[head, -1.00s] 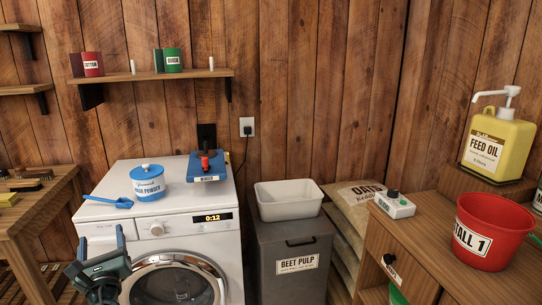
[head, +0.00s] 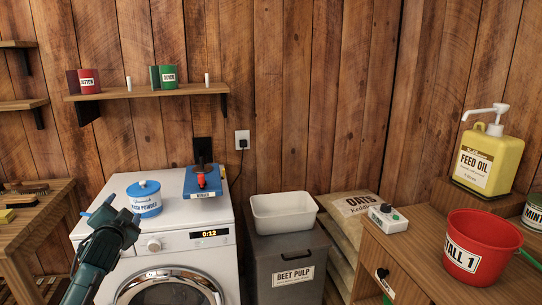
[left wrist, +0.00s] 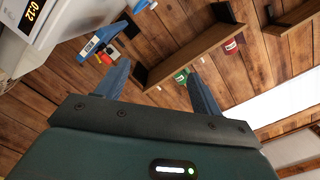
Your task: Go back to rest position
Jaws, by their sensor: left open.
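My left gripper (head: 122,208) is raised in front of the left side of the white washing machine (head: 205,215), fingers pointing up. It is open and empty; the left wrist view shows its two blue fingers (left wrist: 157,66) apart with nothing between them. My right gripper is not in view.
A blue device (head: 204,182) stands at the back of the machine. A wooden table (head: 35,215) is at the left. A grey bin (head: 285,262) bears a white tub (head: 284,212); a red bucket (head: 480,247) stands on the right cabinet.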

